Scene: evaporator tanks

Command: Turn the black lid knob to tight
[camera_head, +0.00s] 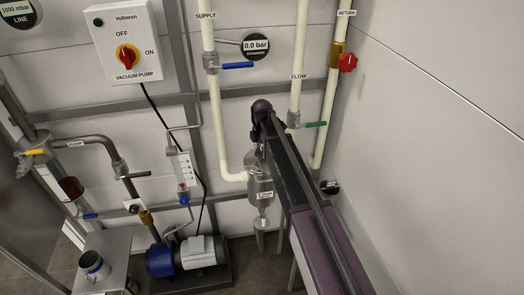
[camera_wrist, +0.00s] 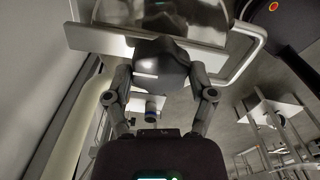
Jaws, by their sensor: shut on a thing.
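The black lid knob (camera_wrist: 160,62) sits between the two fingers of my gripper (camera_wrist: 161,84) in the wrist view. Behind the knob is a pale flat bar and a shiny metal surface. In the head view my arm reaches to a small steel vessel (camera_head: 260,188). My arm hides the knob and the fingertips there. I cannot read whether the knob stands at tight.
Cream pipes (camera_head: 215,120) run close beside my arm. A green-handled valve (camera_head: 315,124), a blue-handled valve (camera_head: 237,66) and a red knob (camera_head: 347,62) are nearby. A vacuum pump (camera_head: 190,254) stands on the floor. A white wall (camera_head: 430,140) closes the right side.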

